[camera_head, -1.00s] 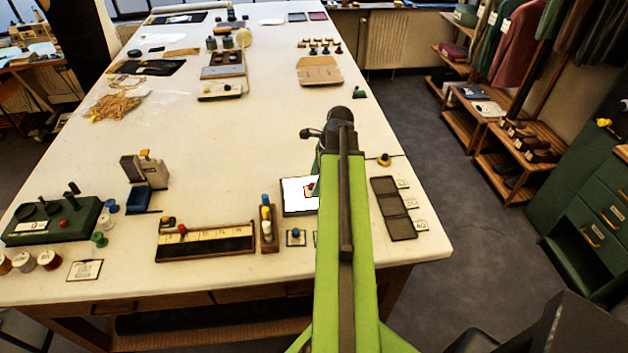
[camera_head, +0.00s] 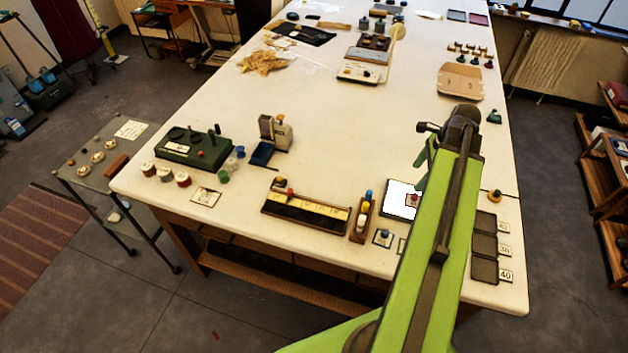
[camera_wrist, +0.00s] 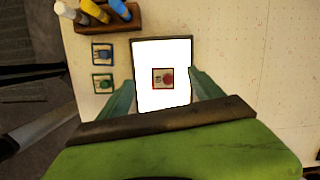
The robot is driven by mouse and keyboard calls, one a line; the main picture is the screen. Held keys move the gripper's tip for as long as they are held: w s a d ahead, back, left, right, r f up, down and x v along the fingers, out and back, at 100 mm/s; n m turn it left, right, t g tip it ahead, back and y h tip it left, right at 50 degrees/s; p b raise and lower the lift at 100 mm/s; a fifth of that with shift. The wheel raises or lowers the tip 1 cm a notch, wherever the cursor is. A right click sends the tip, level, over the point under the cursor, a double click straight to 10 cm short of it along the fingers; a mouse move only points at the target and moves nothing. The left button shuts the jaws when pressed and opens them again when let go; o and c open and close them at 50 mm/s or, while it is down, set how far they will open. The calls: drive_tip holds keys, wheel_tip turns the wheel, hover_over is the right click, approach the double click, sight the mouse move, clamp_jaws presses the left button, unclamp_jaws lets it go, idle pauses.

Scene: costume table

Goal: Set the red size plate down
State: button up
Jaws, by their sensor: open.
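The red size plate (camera_wrist: 157,86), a small square with a red border and a red knob, lies on the bright white panel (camera_wrist: 150,100) with a dark frame. My gripper (camera_wrist: 160,78) is open, with one green finger on each side of the plate and a gap to both. In the head view the red plate (camera_head: 412,200) shows at the right part of the white panel (camera_head: 398,198), partly beside my arm. A blue-knobbed plate (camera_wrist: 102,54) and a green-knobbed plate (camera_wrist: 102,84) lie left of the panel in the wrist view.
A wooden holder (camera_head: 361,221) with coloured pegs stands left of the panel. A dark three-part tray (camera_head: 485,246) with number cards lies to the right, near the table edge. A long ruler box (camera_head: 305,213) lies further left. The table middle is clear.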

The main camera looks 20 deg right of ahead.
drive_tip(key=w+a+n, duration=0.3)
drive_tip(key=a+n, duration=0.5)
drive_tip(key=a, duration=0.5)
drive_tip(key=w+a+n+g+h, duration=0.1)
drive_tip(key=w+a+n, duration=0.2)
drive_tip(key=a+n, duration=0.5)
drive_tip(key=w+a+n+h, duration=0.1)
drive_tip(key=w+a+n, duration=0.2)
drive_tip(key=a+n, duration=0.5)
drive_tip(key=a, duration=0.9)
drive_tip(key=shift+w+a+f+g, duration=0.35)
drive_tip(key=shift+g, duration=0.05)
